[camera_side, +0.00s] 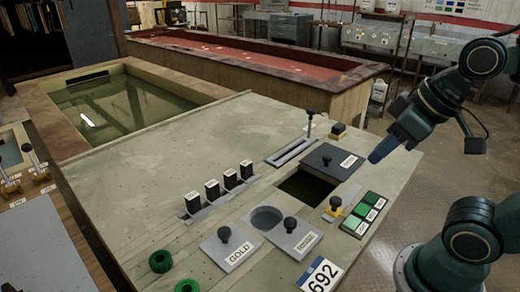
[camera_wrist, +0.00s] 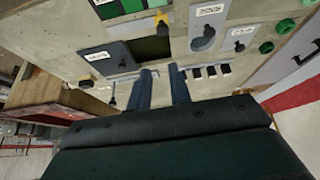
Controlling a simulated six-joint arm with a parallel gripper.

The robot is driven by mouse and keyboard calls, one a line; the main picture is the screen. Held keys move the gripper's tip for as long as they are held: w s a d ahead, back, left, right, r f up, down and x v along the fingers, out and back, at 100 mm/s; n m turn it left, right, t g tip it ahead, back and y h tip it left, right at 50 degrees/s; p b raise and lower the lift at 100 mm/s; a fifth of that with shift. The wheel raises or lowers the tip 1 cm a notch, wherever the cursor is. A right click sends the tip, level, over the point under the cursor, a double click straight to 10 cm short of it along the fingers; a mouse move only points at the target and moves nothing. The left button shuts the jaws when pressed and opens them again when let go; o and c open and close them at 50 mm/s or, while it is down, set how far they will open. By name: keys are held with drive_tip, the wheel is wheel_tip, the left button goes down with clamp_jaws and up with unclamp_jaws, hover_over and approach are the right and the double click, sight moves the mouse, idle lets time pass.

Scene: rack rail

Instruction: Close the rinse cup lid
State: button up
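The round rinse cup opening (camera_side: 265,218) is uncovered in the panel. A grey plate lid (camera_side: 305,242) with a black knob (camera_side: 290,224) lies beside it, toward the lower right; its label is too small to read surely. In the wrist view the cup (camera_wrist: 197,44) is at upper right, and the labelled lid plate (camera_wrist: 210,9) is at the top edge. My gripper (camera_side: 376,156) is above the panel's right side, up and right of the lid, touching nothing visible. In the wrist view its two fingers (camera_wrist: 162,72) are apart with nothing between them.
A dark lid (camera_side: 328,160) lies beside a square opening (camera_side: 302,188). A GOLD plate (camera_side: 228,250) with a knob, green buttons (camera_side: 362,213), a yellow-based knob (camera_side: 333,207), black switches (camera_side: 212,190) and an upright lever (camera_side: 309,122) stand on the panel.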

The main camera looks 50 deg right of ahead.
drive_tip(key=shift+w+a+n, duration=0.2)
drive_tip(key=shift+a+n, duration=0.05)
drive_tip(key=shift+n, duration=0.15)
clamp_jaws()
drive_tip(key=w+a+f+n+g+y, duration=0.1)
drive_tip(key=w+a+n+g, duration=0.3)
drive_tip(key=n, duration=1)
drive_tip(key=w+a+f+n+g, duration=0.3)
drive_tip(key=a+n, duration=0.5)
drive_tip(key=n, duration=0.7)
drive_tip(key=shift+w+a+g+y, duration=0.3)
drive_tip(key=shift+w+g+y, duration=0.15)
drive_tip(key=shift+g, duration=0.65)
